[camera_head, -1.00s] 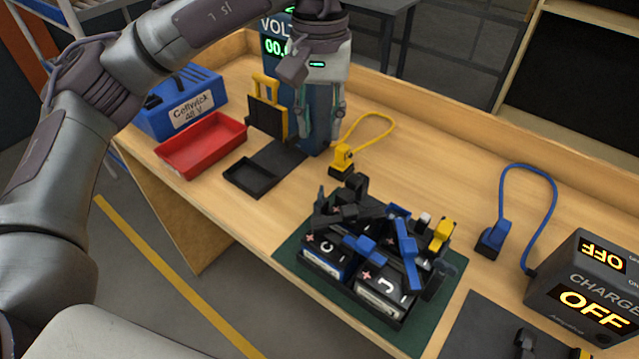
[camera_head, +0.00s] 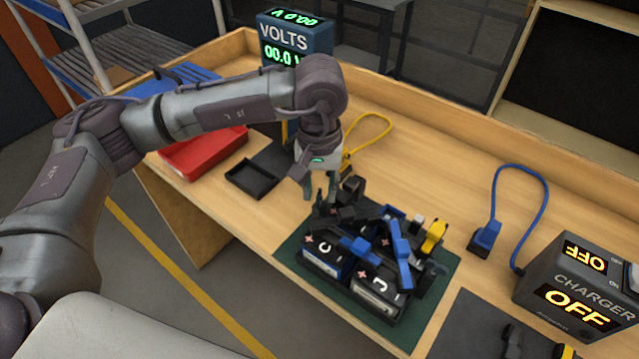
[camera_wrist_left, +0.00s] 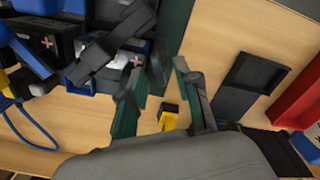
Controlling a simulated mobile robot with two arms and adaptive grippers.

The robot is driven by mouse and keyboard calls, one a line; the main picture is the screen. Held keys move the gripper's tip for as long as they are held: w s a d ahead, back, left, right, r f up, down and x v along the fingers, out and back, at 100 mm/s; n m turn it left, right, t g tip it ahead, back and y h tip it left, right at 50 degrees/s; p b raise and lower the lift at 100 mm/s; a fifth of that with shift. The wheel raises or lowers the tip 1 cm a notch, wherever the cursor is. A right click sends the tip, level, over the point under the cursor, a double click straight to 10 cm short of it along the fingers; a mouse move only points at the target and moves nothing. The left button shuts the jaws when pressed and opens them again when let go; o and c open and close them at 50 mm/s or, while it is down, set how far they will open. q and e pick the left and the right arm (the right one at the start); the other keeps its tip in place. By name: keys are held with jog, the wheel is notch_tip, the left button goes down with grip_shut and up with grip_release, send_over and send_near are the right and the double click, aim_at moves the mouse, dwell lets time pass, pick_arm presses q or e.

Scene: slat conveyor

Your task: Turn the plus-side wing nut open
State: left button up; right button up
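The battery pack, with cells marked C and J (camera_head: 323,259), sits in a black tray on a green mat (camera_head: 288,262). Black and blue link bars lie across its top. My left gripper (camera_head: 319,200) hangs over the pack's far left corner, fingers down. My right gripper is out of view.
A yellow plug (camera_wrist_left: 168,118) and cable lie behind the pack. A black tray (camera_head: 256,178) and red bin (camera_head: 205,152) are left. A blue plug (camera_head: 485,238) and charger reading OFF (camera_head: 580,290) are right. The voltmeter (camera_head: 284,40) reads 00.0.

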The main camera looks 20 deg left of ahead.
pick_arm(q)
grip_shut()
